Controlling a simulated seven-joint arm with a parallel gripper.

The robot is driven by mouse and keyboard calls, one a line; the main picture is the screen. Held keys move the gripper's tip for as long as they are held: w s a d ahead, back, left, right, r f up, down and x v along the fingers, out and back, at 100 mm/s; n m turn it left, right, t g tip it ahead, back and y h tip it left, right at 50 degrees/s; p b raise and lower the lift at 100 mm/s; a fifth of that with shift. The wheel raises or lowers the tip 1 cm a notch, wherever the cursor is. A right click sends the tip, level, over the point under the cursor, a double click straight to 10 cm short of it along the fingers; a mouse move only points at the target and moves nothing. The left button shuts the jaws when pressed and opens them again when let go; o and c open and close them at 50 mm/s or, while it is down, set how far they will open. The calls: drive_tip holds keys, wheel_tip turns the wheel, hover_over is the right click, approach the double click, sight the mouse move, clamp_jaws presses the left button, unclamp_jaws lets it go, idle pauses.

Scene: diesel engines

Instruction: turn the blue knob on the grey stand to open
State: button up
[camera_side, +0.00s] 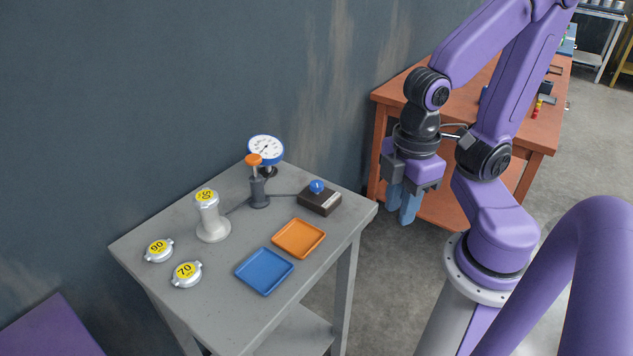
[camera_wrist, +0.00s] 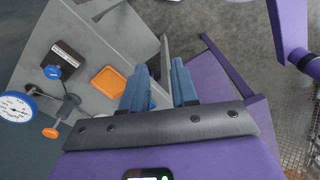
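The blue knob (camera_side: 317,186) sits on top of a small dark box with a pale label (camera_side: 321,201), near the right back part of the grey table (camera_side: 215,320). In the wrist view the blue knob (camera_wrist: 53,72) shows at the left, beside the label on the dark box (camera_wrist: 68,54). My gripper (camera_side: 402,203) hangs in the air to the right of the table, well apart from the knob. In the wrist view its two blue fingers (camera_wrist: 160,84) stand apart with nothing between them, so it is open. The knob's turn position is too small to tell.
A gauge (camera_side: 266,149) and a dark post with an orange knob (camera_side: 254,160) stand behind. An orange tray (camera_side: 298,239), a blue tray (camera_side: 264,271), a white cylinder (camera_side: 211,220) and two caps (camera_side: 159,250) (camera_side: 186,274) share the table. An orange-red bench (camera_side: 535,135) stands behind my arm.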

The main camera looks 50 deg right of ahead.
drive_tip(key=o, duration=0.5)
drive_tip(key=shift+w+a+r+m, duration=0.1)
drive_tip(key=shift+w+m, duration=0.2)
drive_tip(key=shift+w, duration=0.1)
drive_tip(key=shift+c, duration=0.2)
wheel_tip(320, 180, up, 5)
drive_tip(key=m, duration=2.3)
hover_over(317, 183)
wheel_tip(317, 183, down, 17)
drive_tip(key=shift+a+r, duration=0.1)
drive_tip(key=c, duration=1)
